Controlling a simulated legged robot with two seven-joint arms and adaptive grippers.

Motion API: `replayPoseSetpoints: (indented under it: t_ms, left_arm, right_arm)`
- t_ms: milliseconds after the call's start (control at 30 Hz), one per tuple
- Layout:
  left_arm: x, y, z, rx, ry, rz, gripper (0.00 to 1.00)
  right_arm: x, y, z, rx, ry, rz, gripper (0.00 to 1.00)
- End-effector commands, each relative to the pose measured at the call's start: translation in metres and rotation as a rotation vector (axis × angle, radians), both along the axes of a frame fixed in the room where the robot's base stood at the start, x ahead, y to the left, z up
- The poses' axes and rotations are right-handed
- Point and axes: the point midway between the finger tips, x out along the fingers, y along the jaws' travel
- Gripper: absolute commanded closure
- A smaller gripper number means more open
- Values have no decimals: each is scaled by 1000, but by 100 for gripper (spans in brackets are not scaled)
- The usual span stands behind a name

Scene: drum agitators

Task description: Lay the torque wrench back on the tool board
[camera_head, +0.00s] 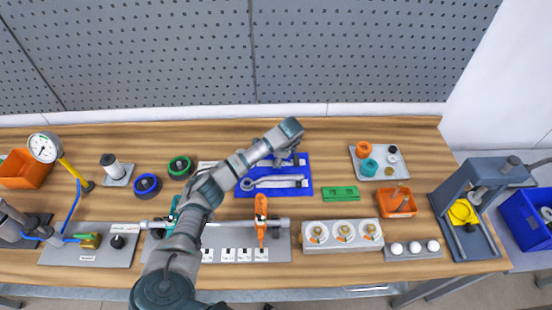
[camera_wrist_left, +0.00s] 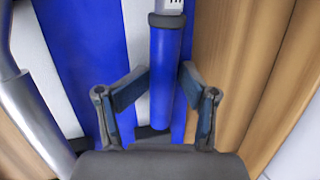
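The blue tool board (camera_head: 305,185) lies on the bench near the wall, with a silver ring spanner (camera_head: 275,182) on it. My left arm reaches over the board, and my left gripper (camera_head: 292,158) is above its upper right part. In the left wrist view, the torque wrench's blue handle (camera_wrist_left: 166,75) runs between the fingers of my left gripper (camera_wrist_left: 166,72). Both fingertips appear to press on the handle's sides. Blue and white board surface shows behind it. Whether the wrench touches the board is unclear. The wrench's far end is cut off there. My right gripper is not seen.
A grey tray (camera_head: 368,174) with small rings lies beyond. An orange clamp (camera_head: 261,215) stands on a long shaft in front. A grey press (camera_head: 470,200) occupies the right end.

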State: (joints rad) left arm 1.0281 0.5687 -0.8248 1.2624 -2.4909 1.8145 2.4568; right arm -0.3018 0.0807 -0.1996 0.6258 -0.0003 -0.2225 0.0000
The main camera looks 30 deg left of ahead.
Motion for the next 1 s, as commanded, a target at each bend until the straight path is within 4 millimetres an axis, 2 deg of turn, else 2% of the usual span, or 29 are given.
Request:
replayPoseSetpoints:
  t_ms: [167,533,700,867,933,1000]
  left_arm:
    - [0,-3,10,0,-2,-1,47]
    - [-5,-21,63,-1,-3,-1,47]
    - [-7,-25,73,-1,0,-1,47]
    - [-7,-25,75,0,1,-1,47]
    - [-7,-25,81,0,-1,0,47]
    - [-7,-25,95,0,-6,-1,47]
  right_arm:
    - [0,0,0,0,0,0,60]
    - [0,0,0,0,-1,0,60]
    - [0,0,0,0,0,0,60]
    - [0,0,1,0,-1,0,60]
    - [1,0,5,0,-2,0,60]
    - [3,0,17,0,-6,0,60]
